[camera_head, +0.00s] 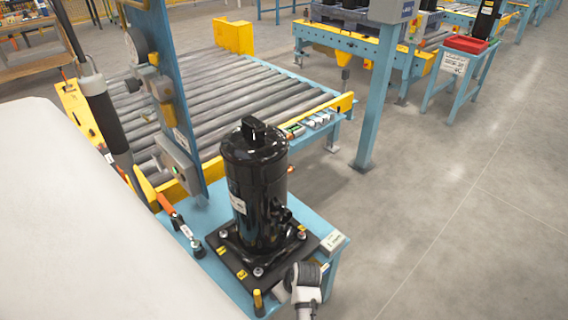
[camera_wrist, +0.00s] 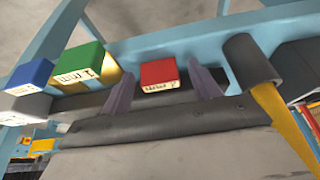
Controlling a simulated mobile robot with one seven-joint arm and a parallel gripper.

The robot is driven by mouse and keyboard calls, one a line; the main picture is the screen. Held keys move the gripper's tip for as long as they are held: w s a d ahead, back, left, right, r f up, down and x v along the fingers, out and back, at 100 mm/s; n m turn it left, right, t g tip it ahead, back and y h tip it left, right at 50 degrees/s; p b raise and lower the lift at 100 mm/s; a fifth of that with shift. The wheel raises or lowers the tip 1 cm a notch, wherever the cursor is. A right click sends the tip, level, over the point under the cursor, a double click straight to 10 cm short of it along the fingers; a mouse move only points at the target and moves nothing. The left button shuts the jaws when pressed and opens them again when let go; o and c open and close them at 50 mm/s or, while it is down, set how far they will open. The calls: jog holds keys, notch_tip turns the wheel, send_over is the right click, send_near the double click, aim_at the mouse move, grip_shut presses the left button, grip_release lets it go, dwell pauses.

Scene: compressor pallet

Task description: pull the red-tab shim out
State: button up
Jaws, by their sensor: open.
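In the wrist view the red tab (camera_wrist: 158,72) sits near the middle, with a pale label strip on its lower edge. It sits at a dark plate's edge; the shim behind it cannot be made out. My gripper (camera_wrist: 163,80) is open, with one purple-grey finger on each side of the red tab. A gap shows between each finger and the tab, and nothing is gripped. In the head view the black compressor (camera_head: 256,185) stands upright on a dark base plate (camera_head: 230,258). The red tab cannot be made out there.
Left of the red tab are a green tab (camera_wrist: 82,66) marked 1 mm and a blue tab (camera_wrist: 30,74). A dark cylinder (camera_wrist: 248,58) and yellow post (camera_wrist: 285,118) stand close on the right. The blue stand (camera_head: 205,262) carries the plate; open floor (camera_head: 450,220) lies right.

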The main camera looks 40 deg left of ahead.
grip_shut()
jog(key=d+p, duration=0.2)
jog(key=d, duration=0.3)
jog(key=shift+s, duration=0.15)
grip_release()
jog(key=shift+r, duration=0.1)
jog(key=v, duration=1.3)
jog(key=shift+d+r+b, duration=0.15)
jog(key=shift+r+b, duration=0.15)
jog(key=shift+r, duration=0.05)
